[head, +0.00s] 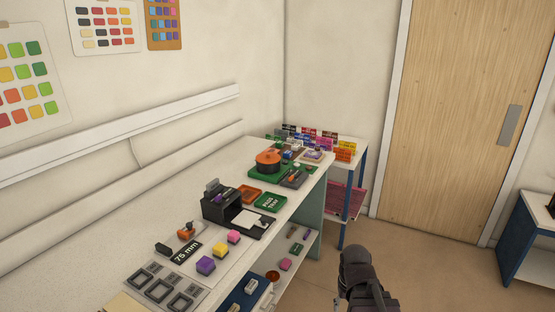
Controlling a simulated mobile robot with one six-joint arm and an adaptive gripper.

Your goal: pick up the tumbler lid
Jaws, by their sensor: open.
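An orange, round, lid-like piece with a dark top (268,157) sits on a green base (257,172) toward the far end of the workbench. It is the likeliest tumbler lid, but it is too small to be sure or to tell whether it is seated on something. My gripper (358,277) is dark and partly in view at the bottom, right of the bench and over the floor. It is open, far from the orange piece, and its fingertips are hard to make out. Nothing shows held in it.
Purple, yellow and pink blocks lie in front. The floor before the door (450,110) is clear.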

